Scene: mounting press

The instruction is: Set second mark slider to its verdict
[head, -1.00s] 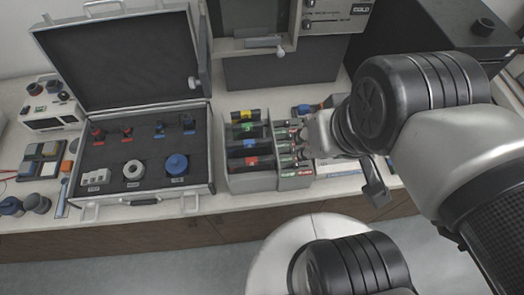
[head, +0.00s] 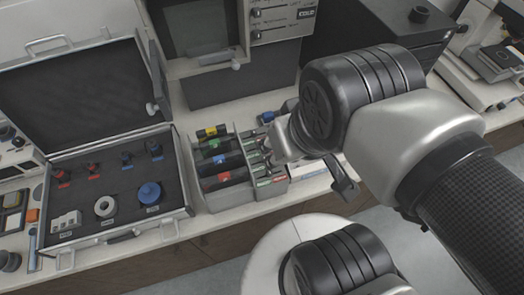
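A panel (head: 283,18) with horizontal slots and small knobs stands at the back of the bench; its label appears to read "COLD". A grey rack of narrow slots (head: 273,184) with small coloured labels sits beside a bin of dark cylinders (head: 236,197) with yellow, green, blue and red bands. I cannot tell which part is the second mark slider or read any verdict. My gripper (head: 277,148) is near the rack's right side, seen from behind. Its fingers are too small and hidden to tell whether they are open or touching anything. My wrist covers the area right of the rack.
An open case (head: 181,212) with red and blue fittings, a white ring and a blue knobbed part lies on the left. A dark box (head: 395,48) stands at the back right.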

